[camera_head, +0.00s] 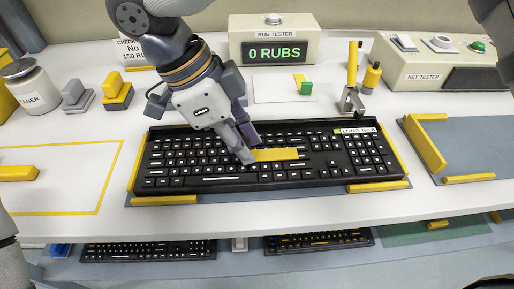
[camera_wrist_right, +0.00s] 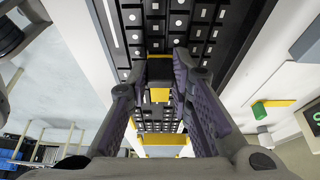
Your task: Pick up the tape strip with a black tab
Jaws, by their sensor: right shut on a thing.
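My right gripper (camera_head: 244,148) reaches down over the black keyboard (camera_head: 185,170). A yellow tape strip (camera_head: 276,154) extends to the right from its fingertips, across the lower middle keys. In the right wrist view, my right gripper (camera_wrist_right: 160,80) is shut on a dark tab (camera_wrist_right: 160,68) between its fingers, with the yellow strip (camera_wrist_right: 160,94) beside it. The fingers hide most of the tab in the head view. I cannot tell whether the strip touches the keys. My left gripper does not show.
A second yellow strip with a green tab (camera_head: 306,88) lies on a white plate behind the keyboard. The rub tester (camera_head: 273,42) reads 0 RUBS. The key tester (camera_head: 425,70) stands at the back right. Yellow corner guides (camera_head: 378,187) edge the keyboard's mat. The yellow-outlined area (camera_head: 60,165) is mostly clear.

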